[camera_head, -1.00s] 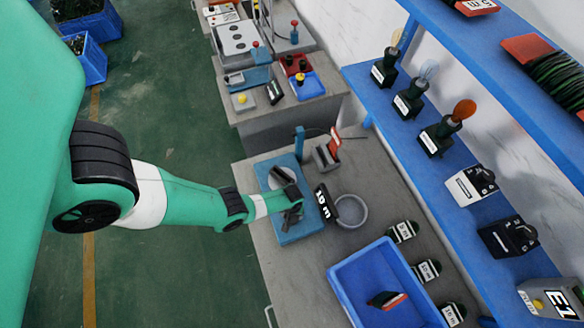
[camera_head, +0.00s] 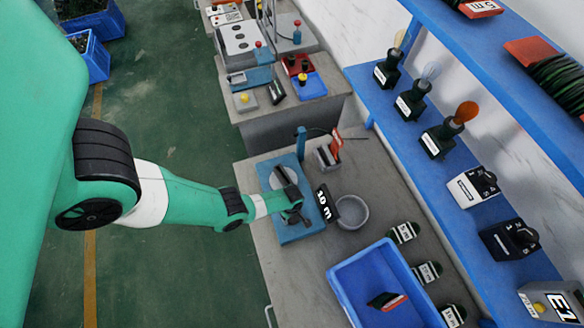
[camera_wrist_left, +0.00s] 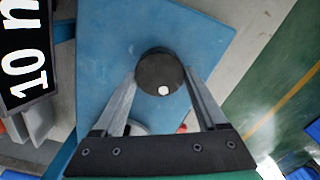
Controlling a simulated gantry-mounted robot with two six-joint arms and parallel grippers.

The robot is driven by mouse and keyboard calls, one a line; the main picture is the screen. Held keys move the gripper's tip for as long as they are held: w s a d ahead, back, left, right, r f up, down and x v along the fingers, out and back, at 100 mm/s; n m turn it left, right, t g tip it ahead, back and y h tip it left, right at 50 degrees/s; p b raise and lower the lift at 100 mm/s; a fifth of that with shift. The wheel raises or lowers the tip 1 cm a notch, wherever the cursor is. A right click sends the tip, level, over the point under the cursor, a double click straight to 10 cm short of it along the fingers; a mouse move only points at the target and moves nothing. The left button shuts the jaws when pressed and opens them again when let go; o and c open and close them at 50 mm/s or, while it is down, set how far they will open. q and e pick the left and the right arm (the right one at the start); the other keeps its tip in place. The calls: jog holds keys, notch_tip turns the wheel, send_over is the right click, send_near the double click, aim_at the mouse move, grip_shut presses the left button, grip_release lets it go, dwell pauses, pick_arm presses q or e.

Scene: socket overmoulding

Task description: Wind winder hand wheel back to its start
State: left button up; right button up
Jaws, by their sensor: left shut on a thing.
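The winder stands on a blue base plate (camera_head: 301,231) on the grey bench, and the plate also fills much of the left wrist view (camera_wrist_left: 105,50). A grey round part of the winder (camera_head: 281,177) shows beside my left gripper (camera_head: 293,214). In the left wrist view, my left gripper (camera_wrist_left: 160,82) is shut on a dark round knob (camera_wrist_left: 158,68) with a white spot, which appears to be the hand wheel's handle. My gripper bar hides most of what lies below the knob. My right gripper is not in view.
A black "10 m" sign (camera_head: 324,203) stands close right of the winder, with a grey bowl (camera_head: 352,212) beyond. A clamp-like device (camera_head: 327,154) stands behind. A blue shelf (camera_head: 395,112) runs along the right.

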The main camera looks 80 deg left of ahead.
pick_arm(q)
jog(key=n, duration=0.5)
jog(key=shift+n, duration=0.3)
jog(key=n, duration=0.5)
jog(key=shift+d, duration=0.15)
jog(key=shift+n, duration=0.3)
jog(key=o, duration=1.3)
notch_tip(320, 180, up, 8)
jog(key=p, duration=0.7)
jog(key=shift+f+p, duration=0.15)
jog(key=shift+p, duration=0.25)
jog(key=shift+f, duration=0.1)
